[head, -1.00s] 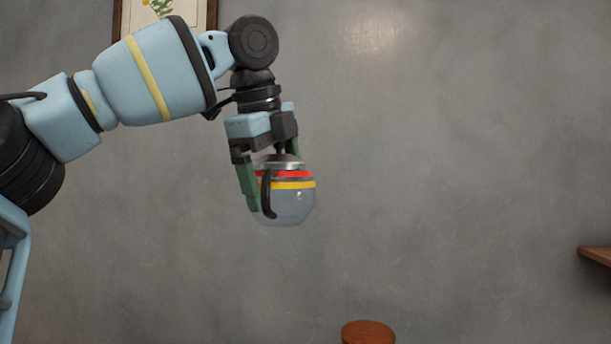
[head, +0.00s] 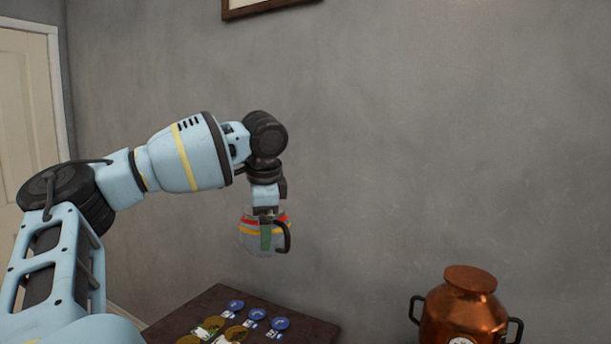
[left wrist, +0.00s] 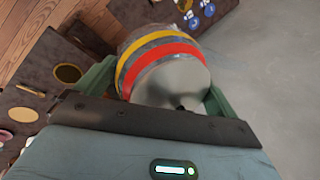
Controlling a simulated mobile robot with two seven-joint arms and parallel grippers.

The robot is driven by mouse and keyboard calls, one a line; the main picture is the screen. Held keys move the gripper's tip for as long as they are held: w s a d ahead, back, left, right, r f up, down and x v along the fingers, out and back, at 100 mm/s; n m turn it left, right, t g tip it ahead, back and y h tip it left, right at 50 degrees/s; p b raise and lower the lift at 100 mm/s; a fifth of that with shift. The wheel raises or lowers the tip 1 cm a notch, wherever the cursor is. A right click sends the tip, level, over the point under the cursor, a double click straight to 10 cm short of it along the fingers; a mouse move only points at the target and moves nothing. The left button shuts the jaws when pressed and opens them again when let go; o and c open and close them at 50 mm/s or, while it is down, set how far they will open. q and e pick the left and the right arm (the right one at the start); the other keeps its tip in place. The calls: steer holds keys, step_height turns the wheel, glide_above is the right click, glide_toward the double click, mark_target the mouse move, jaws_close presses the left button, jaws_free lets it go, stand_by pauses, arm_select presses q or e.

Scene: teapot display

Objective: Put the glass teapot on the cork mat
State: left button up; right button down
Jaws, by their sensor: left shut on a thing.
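The glass teapot (head: 251,242) has red and yellow bands and a dark handle, on its right in the head view. My left gripper (head: 266,236) is shut on it from above and holds it upright in the air, beyond and above the dark table. In the left wrist view the teapot (left wrist: 170,82) sits between the green fingers, its metal lid facing the camera. My right gripper is not in view.
The dark table (head: 195,307) holds several small blue (head: 235,305) and tan rounds, some with cards. A copper pot (head: 464,312) with black handles stands at the lower right. A grey wall is behind, and a door (head: 30,120) is at the left. Air around the teapot looks clear.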

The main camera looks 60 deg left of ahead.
mark_target(264, 256)
arm_select(q)
step_height(264, 256, down, 8)
steer(key=shift+s+f+n+g, duration=0.15)
steer(key=shift+n+g, duration=0.25)
steer(key=shift+n, duration=0.7)
steer(key=w+d+f+n, duration=0.1)
steer(key=w+d+f, duration=0.1)
steer(key=d+f, duration=0.4)
steer(key=w+d+f+n, duration=0.1)
steer(key=w+d+f, duration=0.25)
steer(key=f, duration=0.35)
steer(key=w+d+f, duration=0.1)
steer(key=w+d, duration=0.1)
steer(key=d, duration=0.8)
steer(key=w+d+f, duration=0.1)
steer(key=w+d, duration=0.1)
steer(key=d, duration=0.8)
steer(key=w+d+f, duration=0.1)
steer(key=w+d, duration=0.2)
steer(key=d, duration=0.7)
steer(key=shift+f+g, duration=0.3)
steer(key=shift+f, duration=0.05)
